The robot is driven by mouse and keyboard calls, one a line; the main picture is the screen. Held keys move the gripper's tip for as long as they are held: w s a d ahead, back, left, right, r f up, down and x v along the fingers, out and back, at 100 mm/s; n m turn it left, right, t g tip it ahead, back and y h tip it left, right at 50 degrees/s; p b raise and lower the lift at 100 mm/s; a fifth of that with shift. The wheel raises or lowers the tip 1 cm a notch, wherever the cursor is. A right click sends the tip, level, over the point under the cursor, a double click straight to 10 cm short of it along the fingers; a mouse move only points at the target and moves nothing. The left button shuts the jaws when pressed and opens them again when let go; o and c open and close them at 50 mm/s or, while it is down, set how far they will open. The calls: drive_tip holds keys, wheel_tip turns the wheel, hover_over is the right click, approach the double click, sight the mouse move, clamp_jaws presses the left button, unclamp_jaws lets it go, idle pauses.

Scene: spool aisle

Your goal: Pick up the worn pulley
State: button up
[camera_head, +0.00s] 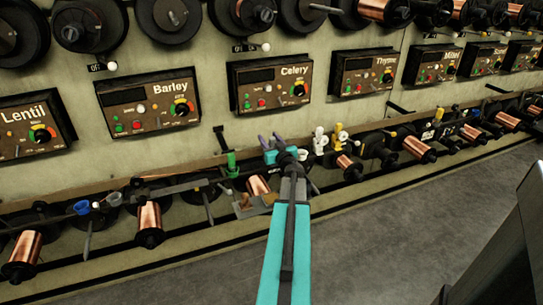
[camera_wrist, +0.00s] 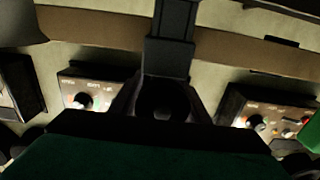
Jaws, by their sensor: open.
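Several small coloured fittings that may be pulleys sit along the rail under the control boxes in the head view. They include a green one (camera_head: 232,163), a white one (camera_head: 320,141), a yellow one (camera_head: 341,135) and a blue one (camera_head: 82,207). They are too small for me to tell which is the worn pulley. My gripper (camera_head: 271,142) is open at the rail, between the green and white fittings, below the Celery box. Nothing shows clearly between its fingers. In the wrist view, dark parts fill the middle and no pulley can be made out.
Control boxes labelled Barley (camera_head: 150,102), Celery (camera_head: 271,83) and Thyme (camera_head: 362,75) line the wall. Copper spools (camera_head: 149,221) stick out below the rail. Dark reels (camera_head: 90,24) hang above.

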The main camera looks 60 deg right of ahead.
idle(0.4)
clamp_jaws()
drive_tip(key=shift+r, duration=0.1)
drive_tip(key=s+a+r+p, duration=0.5)
drive_tip(key=s+a+p, duration=0.5)
drive_tip(key=p, duration=0.5)
drive_tip(key=shift+s+a, duration=0.15)
drive_tip(key=shift+a, duration=0.9)
idle(0.3)
drive_tip(key=shift+a+f, duration=0.1)
